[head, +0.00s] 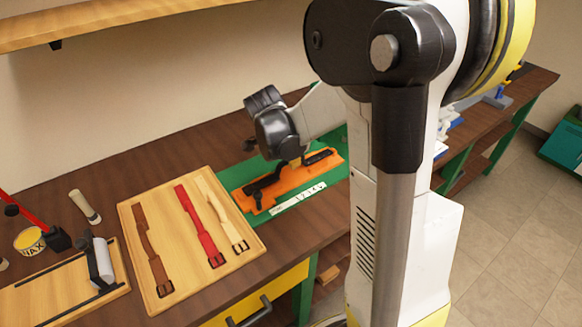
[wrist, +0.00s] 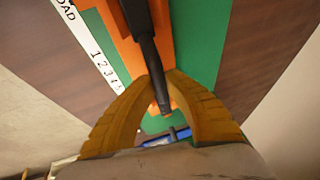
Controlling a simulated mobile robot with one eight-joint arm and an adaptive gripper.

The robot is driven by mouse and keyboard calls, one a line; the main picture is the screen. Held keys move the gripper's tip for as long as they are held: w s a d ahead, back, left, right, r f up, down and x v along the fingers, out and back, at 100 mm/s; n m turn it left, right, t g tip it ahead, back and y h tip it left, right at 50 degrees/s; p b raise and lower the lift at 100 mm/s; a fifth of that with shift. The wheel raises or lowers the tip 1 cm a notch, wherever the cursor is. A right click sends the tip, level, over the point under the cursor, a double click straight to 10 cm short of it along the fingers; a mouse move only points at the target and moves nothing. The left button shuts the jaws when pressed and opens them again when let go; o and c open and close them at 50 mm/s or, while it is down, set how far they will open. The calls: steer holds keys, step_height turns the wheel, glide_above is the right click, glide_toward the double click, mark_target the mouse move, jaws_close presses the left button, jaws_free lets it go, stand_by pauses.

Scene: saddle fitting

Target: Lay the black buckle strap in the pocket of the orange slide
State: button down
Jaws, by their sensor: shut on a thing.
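The orange slide (head: 285,190) lies on a green mat on the workbench; it also shows in the wrist view (wrist: 125,47). The black buckle strap (wrist: 149,52) runs lengthwise over the slide in the wrist view. My gripper (wrist: 160,83) is shut on the strap, one yellow finger on each side, with a short end of it showing between the fingers. In the head view my gripper (head: 296,163) is low over the slide, with black parts on both sides of it. I cannot tell whether the strap rests in the pocket or is just above it.
A wooden board (head: 178,272) left of the mat holds a brown strap (head: 150,250), a red strap (head: 199,226) and a cream strap (head: 221,212). A white ruler strip (head: 297,197) lies along the slide's front. A wax tin (head: 29,241) and tools stand far left.

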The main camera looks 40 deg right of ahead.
steer(key=shift+f, duration=0.75)
steer(key=shift+f, duration=0.15)
steer(key=c, duration=1.5)
jaws_free()
